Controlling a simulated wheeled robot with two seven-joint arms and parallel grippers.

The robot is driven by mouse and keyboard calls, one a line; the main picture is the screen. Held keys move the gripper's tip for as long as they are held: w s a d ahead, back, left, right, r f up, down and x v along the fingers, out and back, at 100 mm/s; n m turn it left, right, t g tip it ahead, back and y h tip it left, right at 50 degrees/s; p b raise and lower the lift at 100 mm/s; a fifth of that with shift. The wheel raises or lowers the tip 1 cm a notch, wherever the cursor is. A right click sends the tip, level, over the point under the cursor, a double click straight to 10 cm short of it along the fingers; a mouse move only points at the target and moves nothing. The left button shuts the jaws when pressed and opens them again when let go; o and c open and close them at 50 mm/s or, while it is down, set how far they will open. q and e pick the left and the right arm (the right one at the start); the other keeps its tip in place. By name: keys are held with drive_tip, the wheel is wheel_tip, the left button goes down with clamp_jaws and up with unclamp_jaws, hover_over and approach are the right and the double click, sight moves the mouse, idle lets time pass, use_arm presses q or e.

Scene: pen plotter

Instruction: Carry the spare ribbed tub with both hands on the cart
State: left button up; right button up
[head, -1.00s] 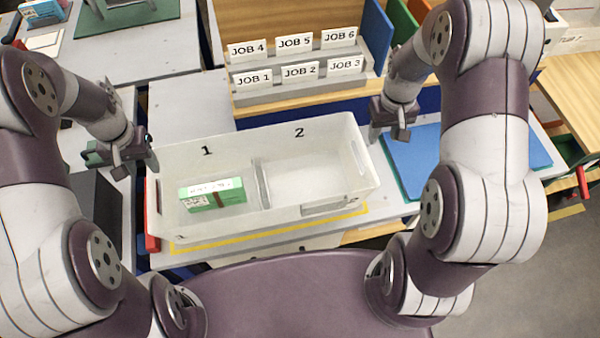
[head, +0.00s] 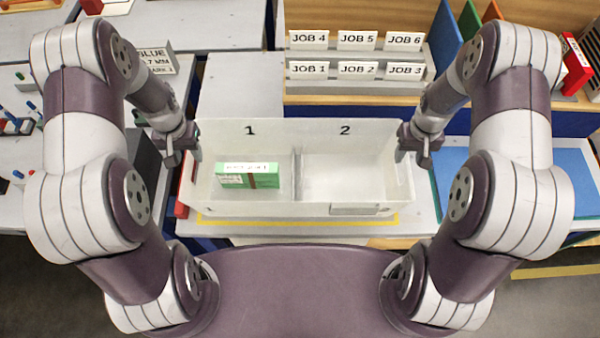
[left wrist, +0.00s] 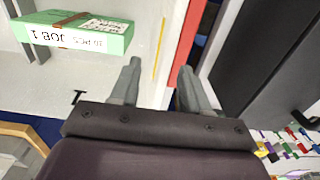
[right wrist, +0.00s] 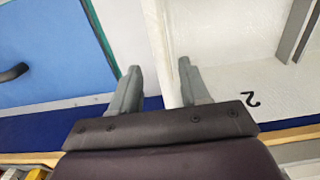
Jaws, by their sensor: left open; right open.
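The white tub (head: 297,132) has two compartments marked 1 and 2, with a divider between them. A green box with a white label (head: 248,177) lies in compartment 1. Compartment 2 looks empty except for a small pale plate at its front. My left gripper (head: 188,150) is open at the tub's left end; in the left wrist view its fingers (left wrist: 158,80) point down on either side of the end wall. My right gripper (head: 412,150) is open at the right end; in the right wrist view the white end wall (right wrist: 158,45) runs between its fingers (right wrist: 160,80).
The tub stands on a grey top with a yellow line (head: 290,222) along its front. A rack of JOB cards (head: 355,70) stands behind. A blue mat (head: 560,172) lies to the right. A red part (head: 181,208) is close by the tub's left end.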

sight(188, 159)
use_arm(q)
drive_tip(key=f, duration=0.4)
drive_tip(key=shift+s+a, duration=0.15)
drive_tip(key=shift+a, duration=0.25)
use_arm(e)
drive_tip(key=f, duration=0.3)
drive_tip(key=shift+s+a+f, duration=0.15)
drive_tip(key=shift+a+f, duration=0.05)
drive_tip(key=shift+a, duration=0.2)
use_arm(q)
drive_tip(key=shift+f, duration=0.15)
use_arm(e)
drive_tip(key=shift+f, duration=0.2)
use_arm(q)
drive_tip(key=shift+d+f, duration=0.15)
drive_tip(key=shift+d, duration=0.05)
use_arm(e)
drive_tip(key=shift+d+f, duration=0.2)
drive_tip(key=shift+f, duration=0.05)
use_arm(q)
drive_tip(key=shift+a, duration=0.1)
drive_tip(key=c, duration=0.5)
use_arm(e)
drive_tip(key=shift+a, duration=0.1)
drive_tip(key=c, duration=0.6)
use_arm(q)
clamp_jaws()
use_arm(e)
clamp_jaws()
drive_tip(key=shift+r, duration=0.1)
